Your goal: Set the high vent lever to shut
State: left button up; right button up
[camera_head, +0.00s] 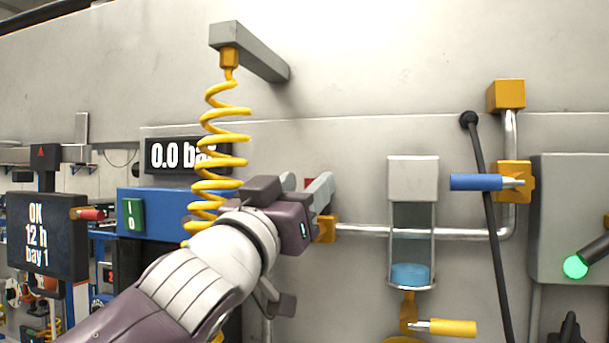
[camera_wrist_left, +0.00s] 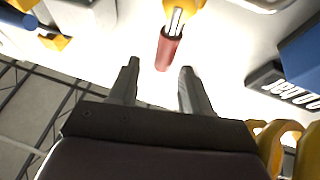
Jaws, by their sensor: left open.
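My left gripper (camera_head: 305,188) is open in front of the wall, just right of the yellow coil. A lever with a red handle (camera_wrist_left: 169,50) on a yellow valve body (camera_wrist_left: 184,8) shows in the left wrist view, ahead of and between the open fingers (camera_wrist_left: 160,70), not gripped. In the head view the gripper mostly hides this lever; a bit of red and the yellow valve body (camera_head: 325,229) show. A blue-handled lever (camera_head: 476,182) points left from another valve, and a yellow-handled lever (camera_head: 450,327) lies low. No label tells which is the high vent. My right gripper is not in view.
The yellow coiled hose (camera_head: 222,112) hangs from a grey bracket (camera_head: 250,52) close beside my left gripper. A sight glass (camera_head: 411,272) and a pipe (camera_head: 365,231) stand to the right. A black rod (camera_head: 487,220) slants down past the blue lever. A pressure display (camera_head: 172,155) reads 0.0.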

pick_arm(q)
jog(key=w+d+f, duration=0.1)
jog(key=w+d, duration=0.1)
jog(key=w, duration=0.5)
jog(key=shift+d, duration=0.35)
jog(key=s, duration=0.2)
jog(key=s+r, duration=0.1)
jog(key=shift+s+a, duration=0.25)
jog(key=shift+s, duration=0.15)
jog(key=c, duration=0.7)
jog(key=shift+w+a+f, duration=0.1)
jog(key=shift+w+a, duration=0.15)
grip_shut()
jog(key=shift+d, duration=0.1)
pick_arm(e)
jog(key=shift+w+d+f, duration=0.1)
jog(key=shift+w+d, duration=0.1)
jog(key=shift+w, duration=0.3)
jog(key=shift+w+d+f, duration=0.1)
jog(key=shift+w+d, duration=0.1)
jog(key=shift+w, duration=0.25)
pick_arm(q)
jog(key=shift+f, duration=0.1)
